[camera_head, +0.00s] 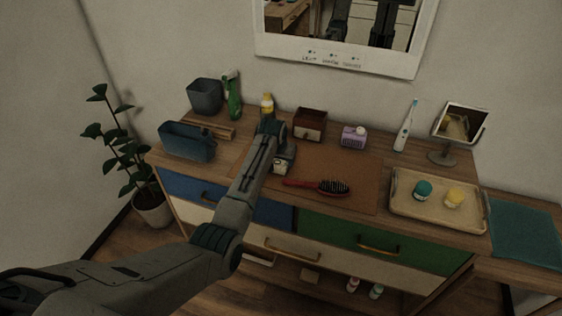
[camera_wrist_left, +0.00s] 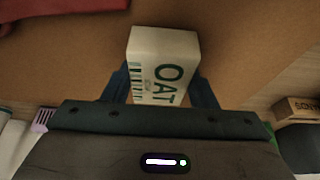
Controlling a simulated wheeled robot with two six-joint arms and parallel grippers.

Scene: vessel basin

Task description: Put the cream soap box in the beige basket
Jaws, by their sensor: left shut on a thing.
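The cream soap box (camera_head: 281,167), with green "OAT" lettering, is between the fingers of my left gripper (camera_head: 283,161) over the brown mat on the cabinet top. In the left wrist view the box (camera_wrist_left: 163,65) sits between the two dark fingers, and the gripper is shut on it. Its lower end is hidden by the gripper body. I cannot tell whether it touches the mat. A beige, shallow, tray-like basket (camera_head: 405,213) stands to the right on the cabinet, holding a teal item and a yellow item. My right gripper is out of view.
A red hairbrush (camera_head: 330,187) lies right of the gripper. Behind are a brown drawer box (camera_head: 310,123), a purple item (camera_head: 353,137), a toothbrush (camera_head: 406,126) and a stand mirror (camera_head: 459,125). Blue containers (camera_head: 187,141) stand at left. The mat (camera_head: 357,172) has clear room before the basket.

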